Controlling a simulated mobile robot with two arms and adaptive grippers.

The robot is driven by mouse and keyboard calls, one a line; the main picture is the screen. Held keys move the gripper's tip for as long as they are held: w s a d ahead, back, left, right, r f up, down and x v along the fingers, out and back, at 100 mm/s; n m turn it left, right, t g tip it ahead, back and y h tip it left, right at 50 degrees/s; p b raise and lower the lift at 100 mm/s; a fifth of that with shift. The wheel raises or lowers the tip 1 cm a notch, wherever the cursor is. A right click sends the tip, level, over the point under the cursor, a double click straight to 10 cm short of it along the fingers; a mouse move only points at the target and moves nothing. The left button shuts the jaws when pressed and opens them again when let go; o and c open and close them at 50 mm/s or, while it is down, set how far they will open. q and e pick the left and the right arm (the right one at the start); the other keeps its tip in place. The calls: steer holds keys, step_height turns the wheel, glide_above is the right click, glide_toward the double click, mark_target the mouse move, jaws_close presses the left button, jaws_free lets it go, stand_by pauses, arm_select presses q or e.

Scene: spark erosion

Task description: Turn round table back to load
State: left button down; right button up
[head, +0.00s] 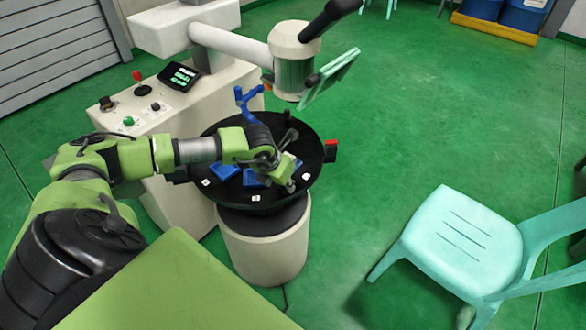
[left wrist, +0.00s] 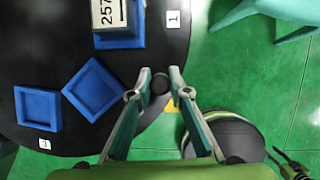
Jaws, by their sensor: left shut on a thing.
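The round table (head: 318,181) is a black disc on a pale round pedestal (head: 262,250) in front of the machine. Blue square holders (head: 225,171) and small white number labels (head: 256,198) sit on it. My left gripper (head: 288,180) reaches over the disc to its near right edge. In the left wrist view the left gripper (left wrist: 160,80) is shut on a dark round knob (left wrist: 160,85) at the rim of the round table (left wrist: 75,150). Two empty blue holders (left wrist: 93,89) and one bearing a block marked 257 (left wrist: 108,14) lie left of the fingers.
The pale machine (head: 160,110) with a control panel and screen (head: 180,75) stands behind and left of the table. Its head (head: 296,70) hangs beyond the disc. A mint chair (head: 465,235) stands right, with open green floor between.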

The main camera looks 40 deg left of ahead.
mark_target(250, 197)
arm_select(q)
steer(key=s+a+m, duration=0.1)
steer(key=s, duration=0.1)
steer(key=s+a+m+h+b, duration=0.1)
steer(key=s+a+m, duration=0.2)
steer(key=s, duration=0.1)
steer(key=shift+s+a+h, duration=0.3)
steer(key=shift+s, duration=0.05)
steer(key=shift+s+a+m+g+h, duration=0.4)
steer(key=shift+s+a+m, duration=0.85)
steer(key=shift+a, duration=0.25)
steer(key=c, duration=1.9)
jaws_free()
steer(key=shift+a, duration=0.1)
steer(key=v, duration=1.2)
steer(key=shift+s+a, duration=0.1)
